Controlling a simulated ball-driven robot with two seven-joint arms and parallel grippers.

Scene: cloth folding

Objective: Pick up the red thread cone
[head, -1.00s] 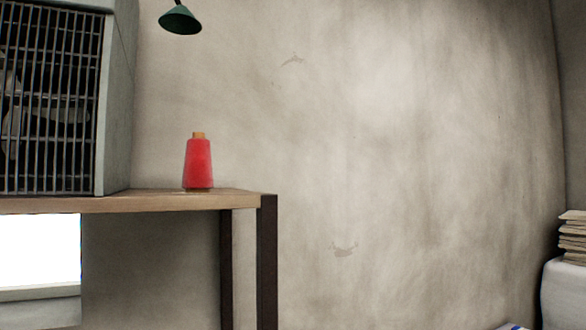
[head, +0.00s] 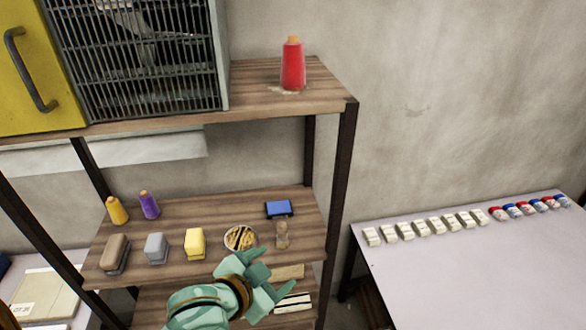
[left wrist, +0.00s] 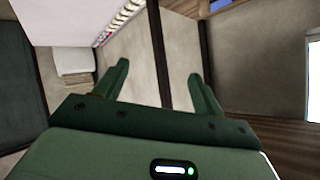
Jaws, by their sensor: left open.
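The red thread cone (head: 292,66) stands upright on the top shelf (head: 250,90), near its right end, with a tan tip at the top. It is clear of the caged box to its left. My left gripper (head: 270,266) is low in the head view, well below the cone and in front of the lower shelf, apart from the cone. In the left wrist view my left gripper (left wrist: 158,72) shows two spread fingers with nothing held between them. The cone does not show in that view. My right gripper is not in view.
A grey caged box (head: 140,60) fills the top shelf's left part. A dark post (head: 342,170) supports its right corner. The lower shelf (head: 180,222) holds yellow and purple cones, blocks and a round tin. A pale table (head: 450,262) with rows of small items stands right.

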